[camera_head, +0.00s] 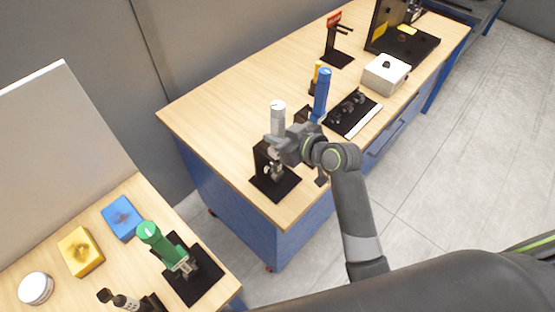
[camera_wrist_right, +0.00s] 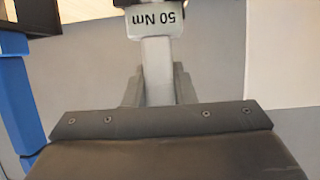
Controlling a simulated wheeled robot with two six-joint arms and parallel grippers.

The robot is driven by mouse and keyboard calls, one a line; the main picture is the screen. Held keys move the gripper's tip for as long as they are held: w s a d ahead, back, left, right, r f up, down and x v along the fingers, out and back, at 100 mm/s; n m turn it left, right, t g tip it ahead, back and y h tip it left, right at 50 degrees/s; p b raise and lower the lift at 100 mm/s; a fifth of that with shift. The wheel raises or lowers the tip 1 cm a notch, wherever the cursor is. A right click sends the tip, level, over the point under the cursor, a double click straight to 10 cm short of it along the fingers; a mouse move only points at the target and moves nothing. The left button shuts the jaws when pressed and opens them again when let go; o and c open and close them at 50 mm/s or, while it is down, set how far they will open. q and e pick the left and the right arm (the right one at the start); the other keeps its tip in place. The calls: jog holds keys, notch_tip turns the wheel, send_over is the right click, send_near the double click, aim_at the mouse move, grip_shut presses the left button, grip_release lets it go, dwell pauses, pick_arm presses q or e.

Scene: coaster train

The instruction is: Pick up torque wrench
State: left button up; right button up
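The torque wrench with a silver-grey handle (camera_head: 278,117) stands upright at a black stand (camera_head: 275,186) on the near end of the wooden bench. In the right wrist view its grey shaft (camera_wrist_right: 158,75) rises between my fingers, with an upside-down "50 Nm" label above. My right gripper (camera_head: 275,147) reaches the wrench from the right; in the wrist view the fingers (camera_wrist_right: 158,88) sit flush against both sides of the shaft and look shut on it. The gripper hides part of the wrench in the head view. My left gripper is not in view.
A blue-handled tool (camera_head: 321,92) stands close beside and behind; it also shows in the wrist view (camera_wrist_right: 20,110). A black tray (camera_head: 352,113), white box (camera_head: 386,74) and red-topped stand (camera_head: 334,38) lie farther back. A green-handled tool (camera_head: 160,243) stands on the left table.

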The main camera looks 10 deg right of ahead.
grip_shut()
dwell(0.8)
jog(key=shift+w+r, duration=0.1)
jog(key=shift+r, duration=0.05)
jog(key=shift+r, duration=0.1)
